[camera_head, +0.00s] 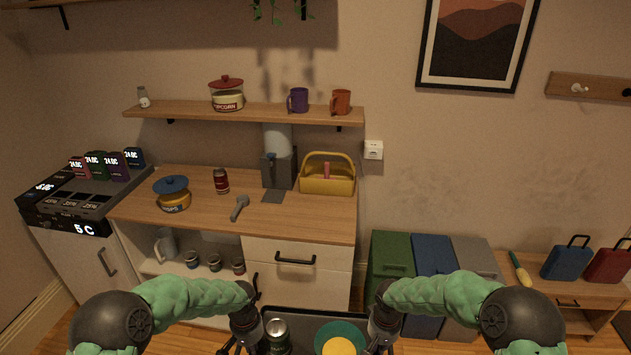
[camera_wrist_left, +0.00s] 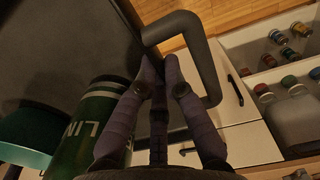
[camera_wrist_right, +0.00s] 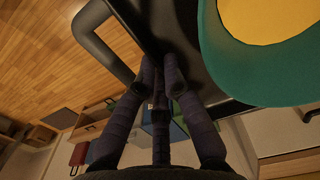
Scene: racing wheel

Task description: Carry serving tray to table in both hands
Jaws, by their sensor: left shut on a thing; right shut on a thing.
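The dark serving tray (camera_head: 300,325) is at the bottom middle of the head view, its near part cut off. A dark green can (camera_head: 277,332) stands on its left part, and a teal dish with a yellow middle (camera_head: 340,335) is on its right part. My left gripper (camera_wrist_left: 158,75) is shut at the tray's left side, by a looped dark handle (camera_wrist_left: 212,75). My right gripper (camera_wrist_right: 160,75) is shut at the right side, by the other handle (camera_wrist_right: 98,45). The exact finger contact is partly hidden.
Ahead is a wooden counter (camera_head: 290,220) with a yellow basket (camera_head: 328,175), under a wall shelf (camera_head: 245,112). Green, blue and grey bins stand right of it. A low wooden table (camera_head: 545,290) at right holds two small suitcases and a yellow-green tool.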

